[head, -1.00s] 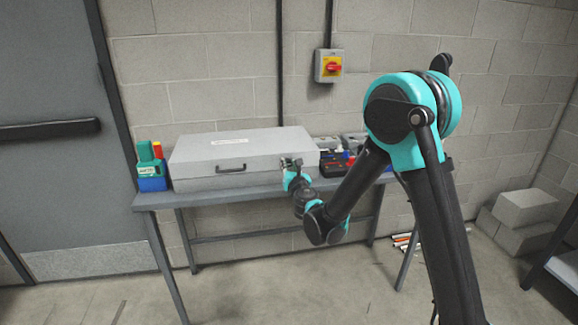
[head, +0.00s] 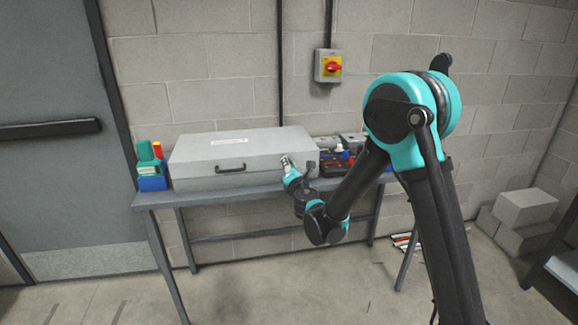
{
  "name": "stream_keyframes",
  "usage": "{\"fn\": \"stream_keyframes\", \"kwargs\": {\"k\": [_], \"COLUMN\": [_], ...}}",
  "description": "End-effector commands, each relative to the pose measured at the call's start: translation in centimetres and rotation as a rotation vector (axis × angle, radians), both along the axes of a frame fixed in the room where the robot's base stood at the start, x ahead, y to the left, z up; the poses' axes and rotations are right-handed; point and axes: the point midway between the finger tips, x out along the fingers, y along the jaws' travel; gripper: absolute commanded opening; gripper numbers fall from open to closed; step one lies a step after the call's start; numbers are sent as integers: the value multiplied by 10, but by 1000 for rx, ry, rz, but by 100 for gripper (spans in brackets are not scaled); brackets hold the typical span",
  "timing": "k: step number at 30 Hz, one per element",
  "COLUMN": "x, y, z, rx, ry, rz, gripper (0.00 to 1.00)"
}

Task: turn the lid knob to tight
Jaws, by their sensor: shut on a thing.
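A grey metal case (head: 232,155) with a black front handle (head: 231,169) lies on the table, its lid down. My gripper (head: 286,160) is at the right part of the case's front, reaching it from the front right. It is shut on the lid knob there. The fingers cover the knob, so its shape and any tight mark are too small or hidden to read.
The table (head: 160,199) also bears a blue box with green and red items (head: 151,170) at the left and dark tools (head: 335,163) at the right. A red and yellow switch (head: 331,66) is on the wall. Bricks (head: 524,207) are stacked at right.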

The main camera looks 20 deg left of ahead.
Motion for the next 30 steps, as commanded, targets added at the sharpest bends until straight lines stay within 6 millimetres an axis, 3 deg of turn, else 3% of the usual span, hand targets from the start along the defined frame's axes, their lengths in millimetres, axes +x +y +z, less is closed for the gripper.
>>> {"fn": "stream_keyframes", "kwargs": {"k": [18, 30], "x": [0, 0], "y": [-1, -2], "z": [-2, -3], "rx": [496, 738], "ry": [304, 452], "rz": [0, -1], "gripper": [0, 0]}}
